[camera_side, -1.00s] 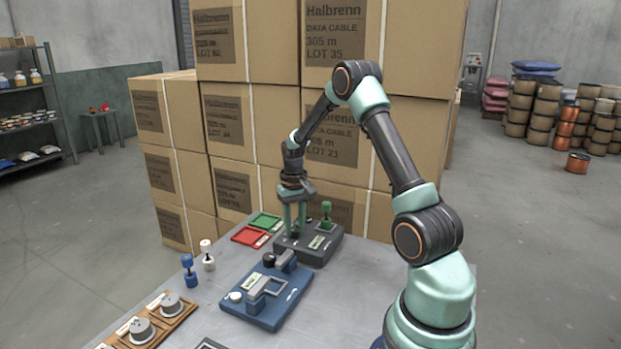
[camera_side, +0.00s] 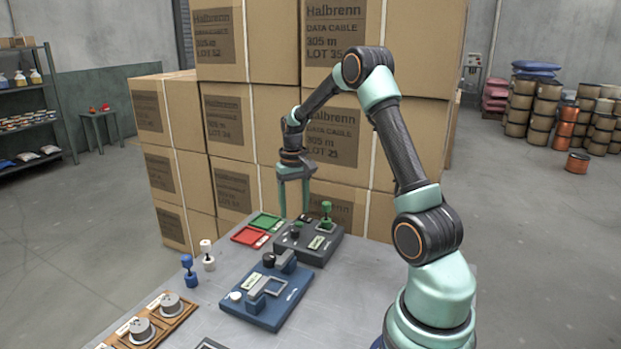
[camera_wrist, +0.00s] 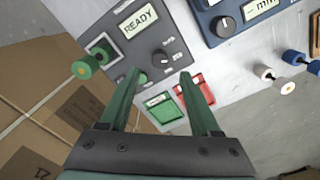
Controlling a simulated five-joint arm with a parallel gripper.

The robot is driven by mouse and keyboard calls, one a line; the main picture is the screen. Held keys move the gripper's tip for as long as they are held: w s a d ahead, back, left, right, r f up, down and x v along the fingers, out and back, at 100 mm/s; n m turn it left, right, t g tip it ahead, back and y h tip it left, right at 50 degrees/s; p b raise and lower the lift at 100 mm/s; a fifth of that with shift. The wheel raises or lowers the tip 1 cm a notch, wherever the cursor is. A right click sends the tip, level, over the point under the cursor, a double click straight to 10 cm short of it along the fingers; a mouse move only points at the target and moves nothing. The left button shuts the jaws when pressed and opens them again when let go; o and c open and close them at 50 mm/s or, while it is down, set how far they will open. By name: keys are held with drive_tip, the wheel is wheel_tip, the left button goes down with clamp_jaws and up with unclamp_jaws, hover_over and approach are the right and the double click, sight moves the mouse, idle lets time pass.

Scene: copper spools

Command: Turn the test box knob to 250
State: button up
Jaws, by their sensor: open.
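The dark grey test box (camera_side: 330,250) stands at the back of the table. Its lit display reads READY in the wrist view (camera_wrist: 138,19). Its black round knob (camera_wrist: 160,57) shows in the wrist view and also in the side view (camera_side: 295,233); I cannot read its setting. A green spool-shaped piece (camera_side: 326,212) stands upright at a socket on the box. My gripper (camera_side: 293,216) is open and empty, above the knob and apart from it. In the wrist view the knob lies just ahead of the gap between my fingertips (camera_wrist: 161,74).
A blue device (camera_side: 255,311) with a black knob and handle sits in front of the test box. Green (camera_side: 264,221) and red (camera_side: 249,237) trays lie left of it. Blue (camera_side: 189,270) and white (camera_side: 208,256) spools stand further left. Stacked cartons (camera_side: 275,120) rise behind the table.

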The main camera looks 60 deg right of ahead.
sight(295, 229)
wheel_tip(295, 229, up, 6)
idle(0.5)
